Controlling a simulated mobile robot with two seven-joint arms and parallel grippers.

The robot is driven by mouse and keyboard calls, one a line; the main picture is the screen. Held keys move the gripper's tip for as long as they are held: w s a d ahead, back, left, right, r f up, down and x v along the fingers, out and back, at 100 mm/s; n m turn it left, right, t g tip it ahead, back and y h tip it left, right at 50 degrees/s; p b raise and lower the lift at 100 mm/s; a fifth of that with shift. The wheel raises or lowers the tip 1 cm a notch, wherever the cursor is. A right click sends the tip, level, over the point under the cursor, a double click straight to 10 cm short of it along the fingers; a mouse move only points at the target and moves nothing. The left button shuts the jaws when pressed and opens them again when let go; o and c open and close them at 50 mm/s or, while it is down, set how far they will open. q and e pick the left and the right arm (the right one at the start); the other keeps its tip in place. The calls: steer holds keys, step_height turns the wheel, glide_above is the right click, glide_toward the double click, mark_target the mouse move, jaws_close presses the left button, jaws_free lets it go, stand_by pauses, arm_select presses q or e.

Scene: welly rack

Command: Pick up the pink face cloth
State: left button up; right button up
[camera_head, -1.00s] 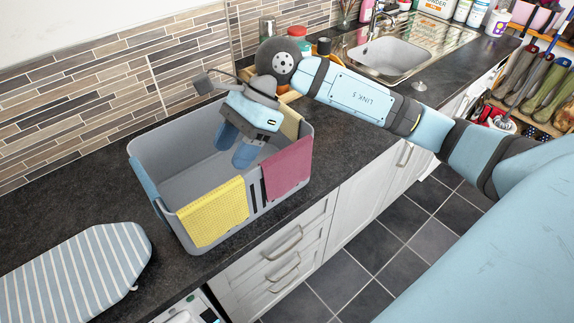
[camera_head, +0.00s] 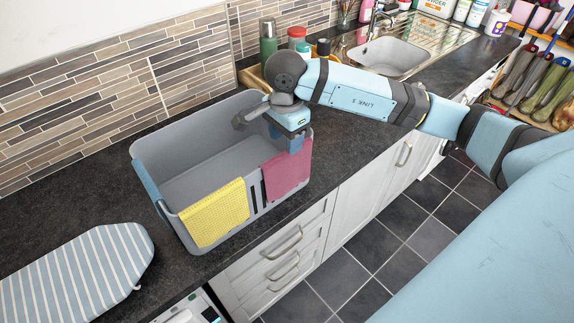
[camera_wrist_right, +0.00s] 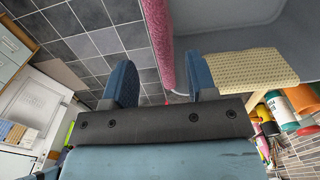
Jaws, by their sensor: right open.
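The pink face cloth (camera_head: 287,174) hangs over the front wall of a grey basket (camera_head: 169,140), at its right end. My right gripper (camera_head: 284,142) is open and points down at the basket's front right corner, just above the cloth's top edge. In the right wrist view the pink cloth (camera_wrist_right: 158,38) shows edge-on, its near end between the two blue fingers of my right gripper (camera_wrist_right: 162,78), with a gap on either side. Part of the cloth's top is hidden by the gripper in the head view. My left gripper is not in view.
A yellow cloth (camera_head: 214,212) hangs left of the pink one. A cream cloth (camera_wrist_right: 250,73) hangs on the basket's end, close to one finger. A green flask (camera_head: 268,38) and other containers stand behind. A striped ironing board (camera_head: 85,265) lies at the left.

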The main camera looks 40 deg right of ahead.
steer(key=p, duration=0.2)
glide_above(287, 171)
steer(key=w, duration=0.1)
steer(key=f, duration=0.4)
steer(key=shift+d+f, duration=0.25)
steer(key=shift+d, duration=0.1)
steer(key=shift+f, duration=0.3)
jaws_close()
